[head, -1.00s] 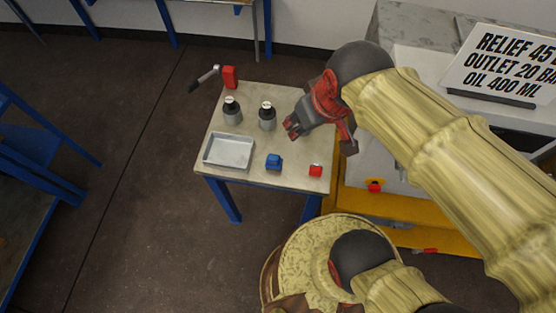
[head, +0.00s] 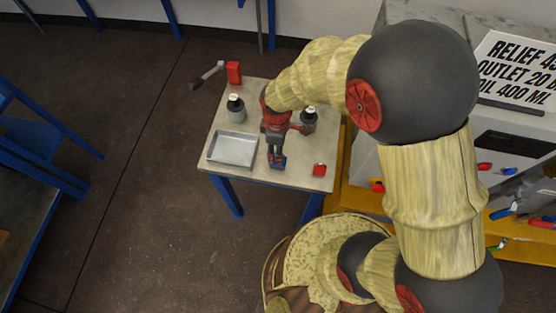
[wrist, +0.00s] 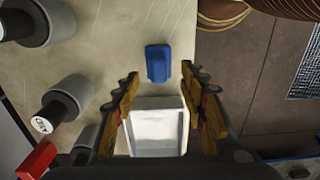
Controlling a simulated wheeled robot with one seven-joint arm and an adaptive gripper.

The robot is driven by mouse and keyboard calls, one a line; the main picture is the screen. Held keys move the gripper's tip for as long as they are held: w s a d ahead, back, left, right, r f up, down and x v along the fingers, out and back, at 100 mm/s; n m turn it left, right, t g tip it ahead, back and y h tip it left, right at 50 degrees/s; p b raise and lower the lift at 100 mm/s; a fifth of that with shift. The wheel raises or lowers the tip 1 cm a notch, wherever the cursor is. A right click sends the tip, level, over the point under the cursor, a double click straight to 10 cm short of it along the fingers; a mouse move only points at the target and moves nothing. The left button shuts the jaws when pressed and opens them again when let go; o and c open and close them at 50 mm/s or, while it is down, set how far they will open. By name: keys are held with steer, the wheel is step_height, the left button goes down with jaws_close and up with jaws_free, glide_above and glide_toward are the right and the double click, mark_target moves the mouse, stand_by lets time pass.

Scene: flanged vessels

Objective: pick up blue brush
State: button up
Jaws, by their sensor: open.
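A small blue blocky object (head: 279,163), the only blue thing on the tabletop and apparently the blue brush, lies near the table's front edge. Its bristles cannot be made out. My gripper (head: 276,155) points down over it and hides part of it in the head view. In the wrist view the blue brush (wrist: 158,63) lies just beyond the fingertips, roughly centred between them. My gripper (wrist: 160,76) is open there, with nothing between its fingers.
A grey metal tray (head: 232,162) stands left of the brush and a red block (head: 319,170) to its right. A red box (head: 233,72) sits at the back edge of the table (head: 225,178).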

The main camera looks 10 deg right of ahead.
step_height(320, 180, down, 5)
steer(key=shift+w+f+b, duration=0.15)
steer(key=shift+b, duration=0.55)
steer(key=c, duration=0.3)
steer(key=c, duration=0.7)
jaws_close()
